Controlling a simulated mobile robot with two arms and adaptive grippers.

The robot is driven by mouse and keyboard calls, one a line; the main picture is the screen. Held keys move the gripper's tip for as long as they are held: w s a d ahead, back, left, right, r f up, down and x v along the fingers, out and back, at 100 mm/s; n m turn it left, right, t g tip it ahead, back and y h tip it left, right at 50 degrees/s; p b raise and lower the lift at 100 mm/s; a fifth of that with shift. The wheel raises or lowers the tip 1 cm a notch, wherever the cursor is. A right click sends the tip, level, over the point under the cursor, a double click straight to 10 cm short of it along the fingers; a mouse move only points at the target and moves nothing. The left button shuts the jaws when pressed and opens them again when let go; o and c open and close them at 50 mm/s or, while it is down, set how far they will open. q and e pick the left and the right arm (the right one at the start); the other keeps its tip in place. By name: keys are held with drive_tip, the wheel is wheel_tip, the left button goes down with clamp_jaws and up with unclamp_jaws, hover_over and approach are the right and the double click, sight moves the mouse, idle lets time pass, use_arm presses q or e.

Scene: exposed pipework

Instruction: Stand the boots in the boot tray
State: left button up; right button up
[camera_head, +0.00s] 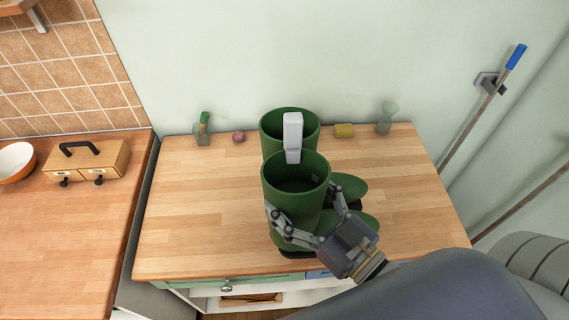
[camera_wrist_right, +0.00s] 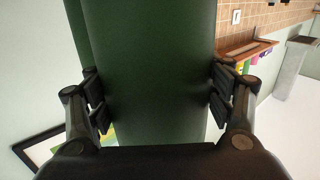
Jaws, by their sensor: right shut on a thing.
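Two green boots stand upright on the wooden worktop in the head view, one behind the other, toes to the right. My right gripper (camera_head: 304,204) is shut around the shaft of the front boot (camera_head: 298,178), one finger on each side. In the right wrist view the green shaft (camera_wrist_right: 155,70) fills the space between the fingers (camera_wrist_right: 156,100). The rear boot (camera_head: 289,118) stands close behind, partly hidden by the front one. Whether the front boot's sole touches the worktop I cannot tell. I cannot make out a boot tray. My left gripper is not in view.
A white upright piece (camera_head: 293,135) shows between the boot openings. Small items line the wall: a green-topped bottle (camera_head: 202,128), a pink object (camera_head: 239,137), a yellow block (camera_head: 344,131) and a glass vessel (camera_head: 386,117). The worktop (camera_head: 200,210) is clear on the left.

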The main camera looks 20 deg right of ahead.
drive_tip(key=w+f, duration=0.1)
drive_tip(key=w, duration=0.4)
drive_tip(key=w+f, duration=0.2)
drive_tip(key=w, duration=0.3)
drive_tip(key=w+f, duration=0.1)
drive_tip(key=w, duration=0.4)
drive_tip(key=shift+d+f, duration=0.2)
drive_tip(key=shift+d, duration=0.2)
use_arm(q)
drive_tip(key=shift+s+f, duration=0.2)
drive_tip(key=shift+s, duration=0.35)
use_arm(e)
drive_tip(key=shift+f, duration=0.15)
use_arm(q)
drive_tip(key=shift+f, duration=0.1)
use_arm(e)
drive_tip(key=o, duration=2.1)
drive_tip(key=shift+s+f, duration=0.1)
drive_tip(key=shift+f, duration=0.1)
